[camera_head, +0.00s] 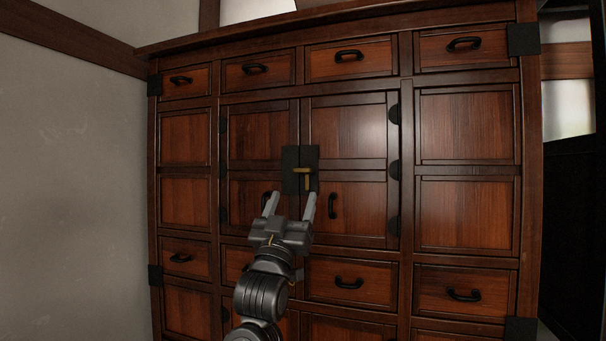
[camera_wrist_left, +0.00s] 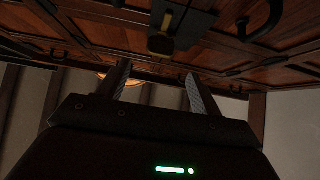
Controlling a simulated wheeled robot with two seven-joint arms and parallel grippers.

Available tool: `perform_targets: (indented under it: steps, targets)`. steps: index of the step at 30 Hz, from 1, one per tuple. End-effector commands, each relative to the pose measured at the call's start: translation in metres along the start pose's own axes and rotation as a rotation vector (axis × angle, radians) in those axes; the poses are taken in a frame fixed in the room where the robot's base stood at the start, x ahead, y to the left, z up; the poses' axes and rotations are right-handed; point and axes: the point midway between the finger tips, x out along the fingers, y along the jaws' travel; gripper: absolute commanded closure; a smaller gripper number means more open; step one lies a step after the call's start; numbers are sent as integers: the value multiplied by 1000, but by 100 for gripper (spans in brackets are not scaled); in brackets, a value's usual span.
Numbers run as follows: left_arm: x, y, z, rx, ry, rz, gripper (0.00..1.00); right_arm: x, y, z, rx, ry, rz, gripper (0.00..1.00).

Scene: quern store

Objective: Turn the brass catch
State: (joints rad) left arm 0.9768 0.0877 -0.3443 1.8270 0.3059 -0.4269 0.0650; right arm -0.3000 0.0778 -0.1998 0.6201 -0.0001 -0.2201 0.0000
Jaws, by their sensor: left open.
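The brass catch (camera_head: 304,171) sits on a black plate (camera_head: 291,168) where the two middle cabinet doors meet. It looks like a short bar with a stem hanging down. My left gripper (camera_head: 290,203) is open and empty, its two pale fingers pointing up just below the catch. In the left wrist view the catch (camera_wrist_left: 161,44) lies beyond the fingertips, roughly in line with the gap between the fingers (camera_wrist_left: 155,84). The fingers are apart from it. My right gripper is in neither view.
The wooden cabinet (camera_head: 465,210) has several drawers and doors with black handles. A door handle (camera_head: 332,206) stands out just right of the left gripper, and another (camera_head: 266,199) lies close to its left finger. A pale wall (camera_head: 70,180) is at the left.

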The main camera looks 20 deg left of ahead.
Motion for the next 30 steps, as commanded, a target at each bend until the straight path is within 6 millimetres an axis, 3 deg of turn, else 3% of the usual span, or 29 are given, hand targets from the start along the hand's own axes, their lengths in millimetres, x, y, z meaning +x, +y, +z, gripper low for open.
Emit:
perform_targets:
  steps: [5,19,30]
  targets:
    - [13,0,-2,1,-3,0,35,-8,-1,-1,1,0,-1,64]
    - [94,0,-2,1,-5,0,35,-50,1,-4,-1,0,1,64]
    - [107,0,2,-1,-4,0,35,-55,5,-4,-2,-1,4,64]
